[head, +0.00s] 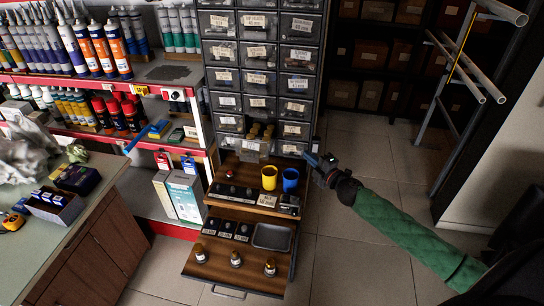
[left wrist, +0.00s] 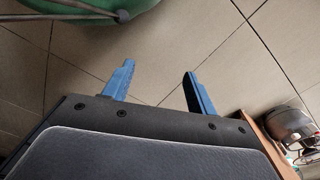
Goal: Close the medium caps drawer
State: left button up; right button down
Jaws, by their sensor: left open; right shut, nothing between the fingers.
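A dark cabinet of small labelled drawers (head: 256,75) stands mid-picture in the head view. The labels are too small to read, so I cannot tell by name which is the medium caps drawer. One small clear-fronted drawer (head: 250,147) in the bottom row juts out, with brownish pieces in it. My right gripper (head: 311,158) is shut and empty at the cabinet's lower right edge, right of that drawer; I cannot tell whether it touches anything. My left gripper (left wrist: 158,75) shows only in the left wrist view, open and empty above the tiled floor.
A lower wide drawer (head: 215,265) is out with several knobs. Shelves with tubes and bottles are left, beside a workbench (head: 85,235). Tiled floor (head: 345,245) is free at right.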

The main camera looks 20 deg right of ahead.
jog(key=s+a+f+n+g+y, duration=0.1)
jog(key=s+a+n+g+y, duration=0.3)
jog(key=a+n+y, duration=0.35)
pick_arm(q)
jog(key=s+a+f+t+p, duration=0.1)
jog(key=s+a+f+p, duration=0.1)
jog(key=f, duration=0.4)
jog(key=s+a+f+t+p, duration=0.1)
jog(key=s+a+f+p, duration=0.1)
jog(key=f, duration=0.4)
jog(key=shift+s+a+f+p, duration=0.2)
jog(key=shift+s+p, duration=0.35)
jog(key=shift+p, duration=0.65)
pick_arm(e)
jog(key=w+a, duration=0.4)
jog(key=w, duration=0.6)
jog(key=shift+w+a+f, duration=0.15)
jog(key=shift+w+a, duration=0.05)
jog(key=shift+w, duration=0.1)
jog(key=shift+m+y, duration=0.25)
